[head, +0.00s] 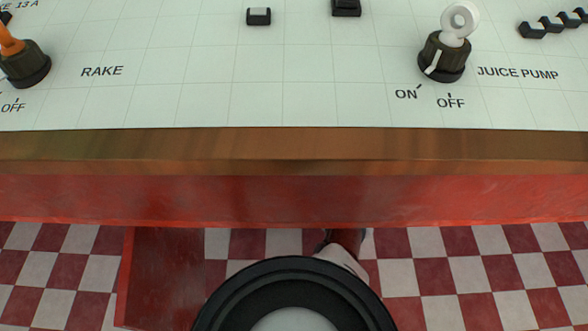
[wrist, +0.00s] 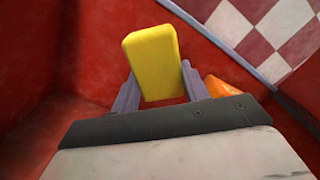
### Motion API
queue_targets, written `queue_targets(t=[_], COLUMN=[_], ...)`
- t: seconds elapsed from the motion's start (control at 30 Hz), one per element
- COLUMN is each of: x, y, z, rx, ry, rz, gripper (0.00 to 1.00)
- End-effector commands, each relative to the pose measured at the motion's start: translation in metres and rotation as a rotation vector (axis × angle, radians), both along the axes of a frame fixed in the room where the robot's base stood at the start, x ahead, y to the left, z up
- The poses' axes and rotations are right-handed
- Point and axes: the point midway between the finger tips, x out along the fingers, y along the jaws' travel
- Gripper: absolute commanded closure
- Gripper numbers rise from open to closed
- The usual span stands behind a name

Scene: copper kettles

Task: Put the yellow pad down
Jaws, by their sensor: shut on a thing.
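The yellow pad (wrist: 152,62) is a rounded rectangular block in the wrist view. My gripper (wrist: 158,88) is shut on it, with one grey finger at each side of its lower part. The pad stands up from between the fingers, slightly tilted. Red surfaces lie behind and around it; I cannot tell whether the pad touches any of them. The pad and my gripper do not show in the head view.
An orange object (wrist: 222,88) lies just right of my gripper. Red walls close in on both sides, with checkered floor (wrist: 265,30) beyond. In the head view, a white panel (head: 250,85) with labelled switches has a brown front edge (head: 290,150).

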Motion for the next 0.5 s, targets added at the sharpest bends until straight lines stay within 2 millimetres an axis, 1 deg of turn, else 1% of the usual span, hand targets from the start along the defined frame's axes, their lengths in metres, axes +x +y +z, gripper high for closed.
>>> queue_targets(t=[0.13,0.3,0.4,0.5], x=[0.001,0.001,0.001,0.001], y=[0.004,0.003,0.004,0.003], z=[-0.018,-0.05,-0.06,-0.066], rx=[-0.003,-0.005,-0.003,-0.004], ry=[0.005,0.004,0.002,0.003], rz=[0.013,0.012,0.012,0.012], gripper=[0.77,0.77,0.77,0.77])
